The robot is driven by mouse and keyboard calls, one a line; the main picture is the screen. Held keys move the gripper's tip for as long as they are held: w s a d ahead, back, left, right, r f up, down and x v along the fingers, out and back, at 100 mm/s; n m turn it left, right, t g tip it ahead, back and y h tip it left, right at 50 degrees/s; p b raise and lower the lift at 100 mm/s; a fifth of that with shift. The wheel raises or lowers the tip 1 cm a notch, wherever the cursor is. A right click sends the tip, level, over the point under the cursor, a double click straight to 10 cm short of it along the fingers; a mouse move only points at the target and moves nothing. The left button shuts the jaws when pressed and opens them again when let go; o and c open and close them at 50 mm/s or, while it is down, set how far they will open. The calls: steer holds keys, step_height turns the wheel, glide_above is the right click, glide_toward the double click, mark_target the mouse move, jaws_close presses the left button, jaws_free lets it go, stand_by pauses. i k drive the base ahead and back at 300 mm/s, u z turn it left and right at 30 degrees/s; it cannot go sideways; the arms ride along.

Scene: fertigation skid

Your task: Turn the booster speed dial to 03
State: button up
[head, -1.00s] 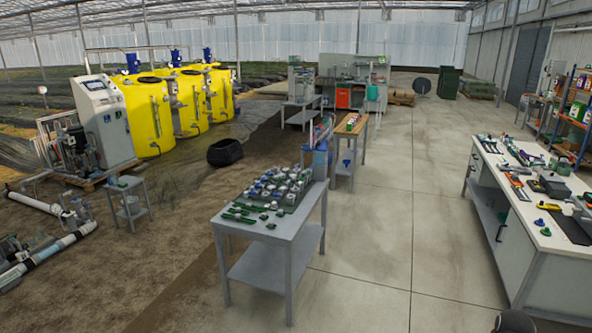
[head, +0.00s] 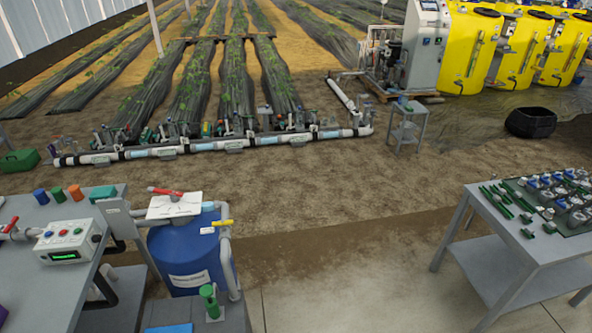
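I cannot make out a dial marked as the booster speed dial. A small white control box (head: 65,243) with red, blue and green knobs or buttons and a lit green display stands on the grey bench at the left. A taller grey control cabinet (head: 427,45) with a small screen stands at the top right, beside the yellow tanks; its controls are too small to read. My gripper is not in view.
A blue drum (head: 190,262) with a red-handled valve and pipes stands beside the left grey bench (head: 30,293). A grey table (head: 500,237) with valves stands at the right. Bare floor (head: 345,280) lies between them. A white pipe manifold (head: 205,146) runs behind.

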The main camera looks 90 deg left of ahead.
mark_target(96, 238)
steer(key=u, duration=0.4)
steer(key=k, duration=0.2)
steer(key=u, duration=3.5)
steer(key=i, duration=0.9)
steer(key=u, duration=0.95)
steer(key=k, duration=0.45)
steer(key=u, duration=0.45)
